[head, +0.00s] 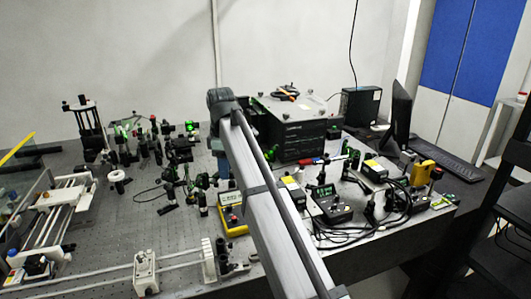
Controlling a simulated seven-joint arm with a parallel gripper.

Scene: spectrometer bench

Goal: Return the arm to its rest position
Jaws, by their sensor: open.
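My arm (255,190) reaches from the bottom edge up across the middle of the bench in the head view. Its upper end is a dark rounded joint (221,98) in front of the back wall. My gripper does not show; the part of the arm beyond that joint is mostly hidden behind the arm itself. I cannot see whether anything is in the gripper.
The optical bench (115,235) carries several optics mounts to the left and behind the arm. A black box instrument (307,138) stands behind it on the right. A yellow meter (232,220), a controller (328,203) and loose cables (395,205) lie close beside the arm. A monitor (400,112) stands far right.

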